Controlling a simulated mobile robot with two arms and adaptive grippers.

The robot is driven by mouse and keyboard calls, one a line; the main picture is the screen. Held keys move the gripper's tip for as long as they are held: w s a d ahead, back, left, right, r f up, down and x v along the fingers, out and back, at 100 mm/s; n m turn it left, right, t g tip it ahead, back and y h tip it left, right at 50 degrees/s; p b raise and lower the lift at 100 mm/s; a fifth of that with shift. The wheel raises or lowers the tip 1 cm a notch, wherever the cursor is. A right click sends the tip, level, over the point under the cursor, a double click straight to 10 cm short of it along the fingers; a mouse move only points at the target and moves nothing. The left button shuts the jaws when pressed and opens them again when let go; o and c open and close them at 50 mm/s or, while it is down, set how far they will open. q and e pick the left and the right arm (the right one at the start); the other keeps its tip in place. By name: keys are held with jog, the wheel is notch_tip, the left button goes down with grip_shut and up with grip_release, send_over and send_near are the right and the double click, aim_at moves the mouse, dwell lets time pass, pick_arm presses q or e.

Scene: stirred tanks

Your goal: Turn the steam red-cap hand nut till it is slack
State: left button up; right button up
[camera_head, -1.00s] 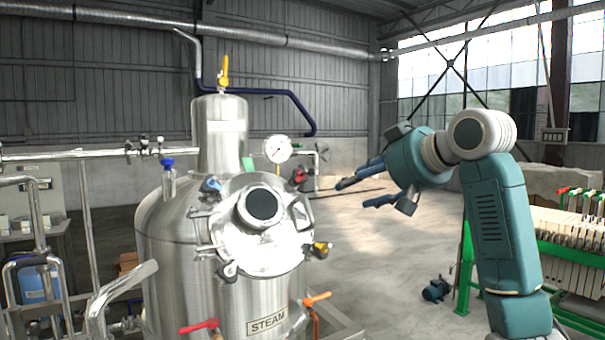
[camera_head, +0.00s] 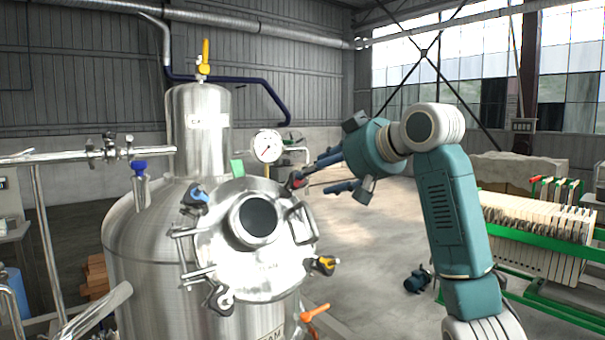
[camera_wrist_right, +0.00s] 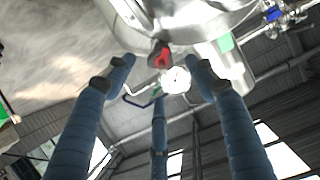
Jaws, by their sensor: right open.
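The steam tank is the steel vessel (camera_head: 150,250) on the left; its sign is partly cut off at the bottom edge. Its round lid (camera_head: 262,273) carries hand nuts with coloured caps around the rim. The red-cap hand nut (camera_head: 295,180) is at the lid's upper right. My right gripper (camera_head: 320,176) is open and empty, just right of the red cap, its fingers pointing at it. In the right wrist view the red cap (camera_wrist_right: 161,56) lies ahead, between the spread blue fingers, apart from them. My left gripper is not in view.
A pressure gauge (camera_head: 267,146) stands just behind the red cap. A blue-cap nut (camera_head: 195,198) and a yellow-cap nut (camera_head: 322,265) sit elsewhere on the rim. A lid handle (camera_head: 299,222) is close below. An orange lever (camera_head: 315,312) is lower down.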

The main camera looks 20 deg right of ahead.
aim_at(301, 182)
jog(key=p+x, duration=0.2)
jog(key=x, duration=0.3)
jog(key=shift+w+a, duration=0.1)
jog(key=shift+w, duration=0.05)
jog(key=shift+p+x, duration=0.45)
jog(key=shift+x, duration=0.65)
jog(key=shift+f, duration=0.1)
jog(key=c, duration=0.8)
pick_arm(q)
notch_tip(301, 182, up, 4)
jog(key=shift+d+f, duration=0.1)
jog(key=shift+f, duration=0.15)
pick_arm(e)
jog(key=shift+f, duration=0.1)
jog(key=c, duration=0.3)
